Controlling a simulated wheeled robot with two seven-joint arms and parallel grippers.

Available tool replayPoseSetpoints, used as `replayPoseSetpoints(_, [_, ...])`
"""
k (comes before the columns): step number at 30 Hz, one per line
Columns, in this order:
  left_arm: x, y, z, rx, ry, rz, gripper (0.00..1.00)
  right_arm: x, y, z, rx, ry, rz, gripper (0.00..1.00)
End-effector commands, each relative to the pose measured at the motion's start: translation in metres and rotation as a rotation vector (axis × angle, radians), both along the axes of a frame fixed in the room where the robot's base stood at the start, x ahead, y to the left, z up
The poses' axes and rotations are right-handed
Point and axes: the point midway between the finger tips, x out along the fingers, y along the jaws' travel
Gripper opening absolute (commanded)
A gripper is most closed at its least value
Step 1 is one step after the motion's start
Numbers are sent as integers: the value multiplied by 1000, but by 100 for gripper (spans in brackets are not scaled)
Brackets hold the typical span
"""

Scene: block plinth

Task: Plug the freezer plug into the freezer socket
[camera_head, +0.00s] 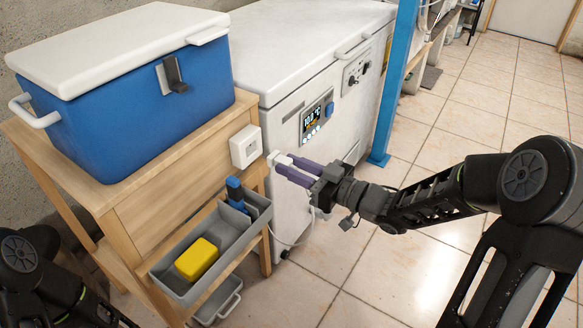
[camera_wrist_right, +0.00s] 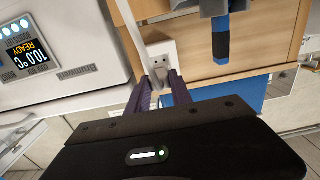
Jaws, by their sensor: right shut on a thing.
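The freezer socket (camera_head: 245,146) is a white box on the side of the wooden bench; it also shows in the right wrist view (camera_wrist_right: 161,56). My right gripper (camera_head: 288,165), with purple fingers, is shut on the white freezer plug (camera_head: 275,158). The plug is just right of the socket in the head view, with a small gap showing. In the right wrist view the plug (camera_wrist_right: 157,81) sits between the fingers in front of the socket's lower part. Its prongs cannot be made out. A pale cable hangs below the gripper. My left gripper is out of view.
The white freezer (camera_head: 300,45) with a lit display stands behind. A blue cooler (camera_head: 135,115) sits on the wooden bench (camera_head: 150,215). A grey tray (camera_head: 175,285) below holds a yellow block (camera_head: 197,259) and a blue-handled tool (camera_head: 235,190). Tiled floor at right is open.

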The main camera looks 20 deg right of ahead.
Motion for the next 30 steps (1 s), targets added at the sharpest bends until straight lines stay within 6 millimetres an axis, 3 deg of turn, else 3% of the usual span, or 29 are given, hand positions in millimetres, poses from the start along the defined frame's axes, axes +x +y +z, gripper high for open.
replayPoseSetpoints(13, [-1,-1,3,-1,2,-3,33,-14,-11,0,0,0,0,0])
replayPoseSetpoints(30, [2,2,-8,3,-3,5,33,23,20,-1,0,-3,3,0])
